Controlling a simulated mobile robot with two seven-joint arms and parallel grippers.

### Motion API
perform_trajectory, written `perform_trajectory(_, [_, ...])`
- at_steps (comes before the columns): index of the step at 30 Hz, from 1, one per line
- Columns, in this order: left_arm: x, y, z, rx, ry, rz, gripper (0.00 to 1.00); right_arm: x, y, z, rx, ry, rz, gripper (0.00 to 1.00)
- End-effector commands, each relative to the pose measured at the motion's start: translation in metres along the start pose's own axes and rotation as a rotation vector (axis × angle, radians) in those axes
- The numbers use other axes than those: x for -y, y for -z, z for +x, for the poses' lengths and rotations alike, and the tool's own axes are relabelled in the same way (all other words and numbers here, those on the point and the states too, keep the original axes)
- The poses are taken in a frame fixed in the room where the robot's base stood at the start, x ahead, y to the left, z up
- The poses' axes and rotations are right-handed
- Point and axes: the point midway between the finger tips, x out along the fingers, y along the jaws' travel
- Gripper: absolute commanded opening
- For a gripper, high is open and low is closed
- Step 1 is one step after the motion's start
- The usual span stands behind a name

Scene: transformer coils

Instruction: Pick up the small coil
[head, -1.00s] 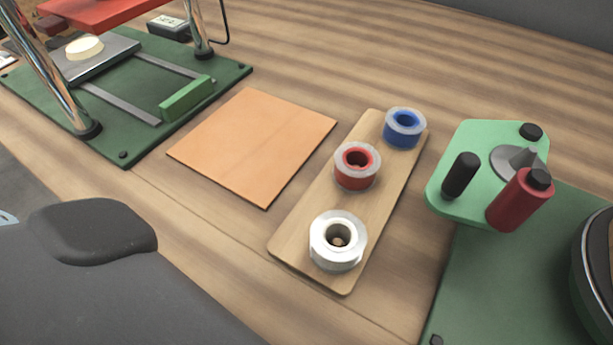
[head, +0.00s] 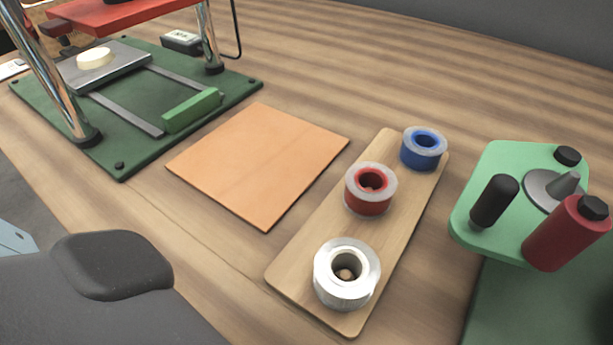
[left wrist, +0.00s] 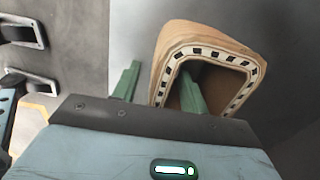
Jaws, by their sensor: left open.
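In the left wrist view a tan coil (left wrist: 162,68) shaped like a rounded box with a hollow middle stands beyond my left gripper (left wrist: 158,88). A white band with black marks runs along its near rim. The gripper's two green fingers are open. The left finger is outside the coil's left wall, and the right finger overlaps its opening. I cannot tell whether that finger is inside or only in front. The lower rim is partly hidden by the gripper. The head view does not show this coil, and my right gripper is in neither view.
In the head view a wooden board (head: 300,264) carries blue (head: 409,159), red (head: 380,208) and white (head: 340,297) rolls. An orange sheet (head: 258,160) lies beside it. A green-based press (head: 140,160) is at left, a green winder (head: 492,243) at right.

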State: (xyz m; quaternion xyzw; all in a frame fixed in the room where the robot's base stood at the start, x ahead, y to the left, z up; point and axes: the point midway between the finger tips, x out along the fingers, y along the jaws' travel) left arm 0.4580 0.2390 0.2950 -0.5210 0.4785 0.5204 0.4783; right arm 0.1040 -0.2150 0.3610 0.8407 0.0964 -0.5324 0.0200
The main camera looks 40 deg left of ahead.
Motion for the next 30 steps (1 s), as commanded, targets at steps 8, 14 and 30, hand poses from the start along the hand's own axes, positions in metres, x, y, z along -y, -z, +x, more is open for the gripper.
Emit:
perform_trajectory(8, [-0.001,0.001,0.033,0.002,-0.001,0.0,0.44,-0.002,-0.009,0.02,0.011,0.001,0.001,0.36])
perform_trajectory(14, [0.0,0.001,0.031,0.001,0.001,0.0,0.41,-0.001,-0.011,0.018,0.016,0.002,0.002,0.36])
perform_trajectory(30, [0.001,0.001,0.03,0.0,0.003,0.0,0.0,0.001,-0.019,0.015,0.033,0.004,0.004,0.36])
